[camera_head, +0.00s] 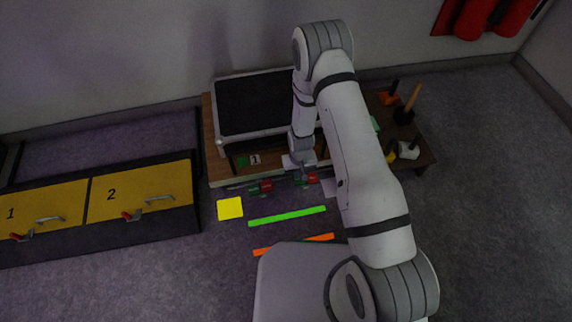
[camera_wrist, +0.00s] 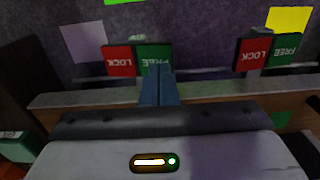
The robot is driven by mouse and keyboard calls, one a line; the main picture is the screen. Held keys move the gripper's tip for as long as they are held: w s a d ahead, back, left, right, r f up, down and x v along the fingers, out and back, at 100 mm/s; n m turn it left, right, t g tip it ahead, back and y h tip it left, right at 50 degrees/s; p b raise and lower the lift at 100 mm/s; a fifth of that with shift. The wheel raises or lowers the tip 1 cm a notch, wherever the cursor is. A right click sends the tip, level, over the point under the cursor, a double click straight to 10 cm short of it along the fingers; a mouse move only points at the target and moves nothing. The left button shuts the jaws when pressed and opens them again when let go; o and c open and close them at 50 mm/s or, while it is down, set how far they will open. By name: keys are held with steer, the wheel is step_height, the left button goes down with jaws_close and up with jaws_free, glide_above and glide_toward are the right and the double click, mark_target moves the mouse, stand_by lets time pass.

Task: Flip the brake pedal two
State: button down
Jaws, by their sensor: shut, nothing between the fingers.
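Two brake pedals with red LOCK and green FREE halves sit along the low front of a wooden bench. The left pedal (camera_head: 260,187) is below a label reading 1 and shows at right in the wrist view (camera_wrist: 268,53). The other pedal (camera_head: 306,179), at left in the wrist view (camera_wrist: 120,61), has no readable number; by position it appears to be pedal two. My gripper (camera_wrist: 159,70) is shut and empty. Its fingertips overlap the lower part of this pedal's green FREE half in the wrist view; I cannot tell whether they touch.
The bench (camera_head: 212,150) carries a black-topped panel (camera_head: 255,105). Yellow drawers (camera_head: 140,190) with handles stand at left. The floor in front has a yellow square (camera_head: 230,208) and a green strip (camera_head: 287,215).

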steer(key=shift+f+b, duration=1.05)
steer(key=shift+f, duration=0.35)
stand_by(0.9)
steer(key=shift+r, duration=0.1)
steer(key=shift+r+p, duration=2.3)
steer(key=shift+r, duration=1.15)
steer(key=shift+r, duration=0.15)
steer(key=d+r+p, duration=0.2)
steer(key=r+p, duration=0.3)
steer(key=r, duration=0.8)
steer(key=d+r+m+t+p, duration=0.15)
steer(key=r+p, duration=0.25)
steer(key=r, duration=0.9)
steer(key=d+r+p, duration=0.2)
steer(key=r+p, duration=0.3)
steer(key=r, duration=0.8)
steer(key=s+d+r+p, duration=0.2)
steer(key=s+r+p, duration=0.4)
steer(key=r, duration=0.6)
steer(key=s+d+r+m+p, duration=0.1)
steer(key=s+d+r+p, duration=0.2)
steer(key=r, duration=1)
steer(key=s+d+r+t+p, duration=0.1)
steer(key=s+d+r+p, duration=0.2)
steer(key=s+r+p, duration=0.5)
step_height(320, 180, up, 5)
steer(key=shift+s+d+r+m+p, duration=0.2)
steer(key=shift+s+m+p, duration=0.15)
steer(key=shift+s, duration=0.7)
